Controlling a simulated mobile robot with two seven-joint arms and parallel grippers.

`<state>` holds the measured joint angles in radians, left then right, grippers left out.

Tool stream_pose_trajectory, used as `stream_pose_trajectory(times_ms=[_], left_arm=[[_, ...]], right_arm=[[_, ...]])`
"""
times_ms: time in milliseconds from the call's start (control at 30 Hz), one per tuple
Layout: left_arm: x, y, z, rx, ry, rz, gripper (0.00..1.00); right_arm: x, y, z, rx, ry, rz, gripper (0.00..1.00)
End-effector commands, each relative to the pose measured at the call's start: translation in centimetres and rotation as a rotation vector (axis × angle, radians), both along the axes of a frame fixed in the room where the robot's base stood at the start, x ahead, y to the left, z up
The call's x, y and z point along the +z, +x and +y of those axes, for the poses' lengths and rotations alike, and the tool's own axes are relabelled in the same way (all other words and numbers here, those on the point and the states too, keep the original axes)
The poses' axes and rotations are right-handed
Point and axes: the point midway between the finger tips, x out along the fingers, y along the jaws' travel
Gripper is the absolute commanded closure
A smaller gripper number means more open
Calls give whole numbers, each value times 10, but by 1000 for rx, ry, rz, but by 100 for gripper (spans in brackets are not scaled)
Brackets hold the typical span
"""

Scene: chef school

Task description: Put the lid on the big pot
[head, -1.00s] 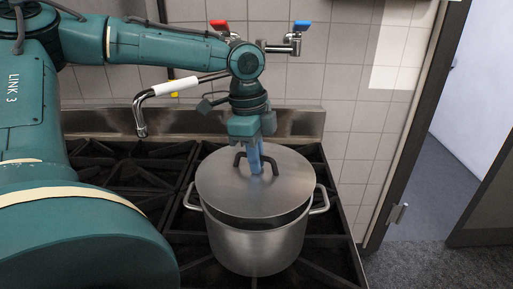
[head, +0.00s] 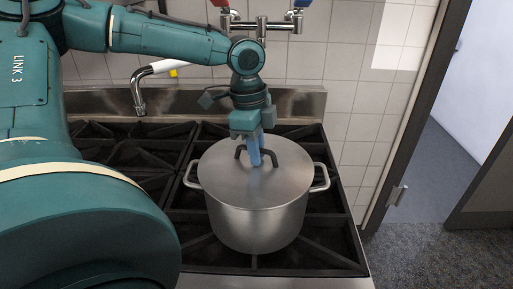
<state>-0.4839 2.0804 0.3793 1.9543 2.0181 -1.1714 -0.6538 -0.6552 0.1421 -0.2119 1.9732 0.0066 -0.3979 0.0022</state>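The big pot (head: 256,228) is a steel pot with two side handles, standing upright on the stove. Its round steel lid (head: 225,178) lies level over the pot's mouth, with no clear gap at the front rim. The lid has a dark arched handle (head: 240,151) on top. My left gripper (head: 257,160) points down from above, its blue fingers shut on the lid's handle. The fingers hide part of the handle, and the lid hides the pot's inside. My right gripper is not in view.
The black stove grates (head: 140,152) around the pot are empty. A tap spout (head: 137,93) hangs over the back left, and red and blue tap handles (head: 293,15) are on the tiled wall. A doorway opens at the right.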

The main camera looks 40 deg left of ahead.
Motion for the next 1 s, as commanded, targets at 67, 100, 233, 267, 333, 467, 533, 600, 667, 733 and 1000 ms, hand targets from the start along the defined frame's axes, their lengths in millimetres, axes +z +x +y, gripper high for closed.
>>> stream_pose_trajectory(times_ms=[67,100,233,267,333,467,533,600,667,733,1000], left_arm=[[0,0,0,0,0,0,79],[0,0,0,0,0,0,75],[0,0,0,0,0,0,65],[0,0,0,0,0,0,65],[0,0,0,0,0,0,65],[0,0,0,1,0,2,65],[3,0,0,1,0,0,65],[10,0,1,1,-1,-1,65],[19,0,2,0,-1,-4,65],[33,-1,4,0,0,-4,65],[93,-4,11,1,1,-4,65]], right_arm=[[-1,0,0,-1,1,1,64],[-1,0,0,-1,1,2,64],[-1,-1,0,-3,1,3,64],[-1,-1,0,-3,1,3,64],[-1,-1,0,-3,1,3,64],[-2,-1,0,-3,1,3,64],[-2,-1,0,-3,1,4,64],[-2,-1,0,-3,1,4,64],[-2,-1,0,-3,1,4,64],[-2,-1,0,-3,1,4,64],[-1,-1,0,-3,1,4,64]])
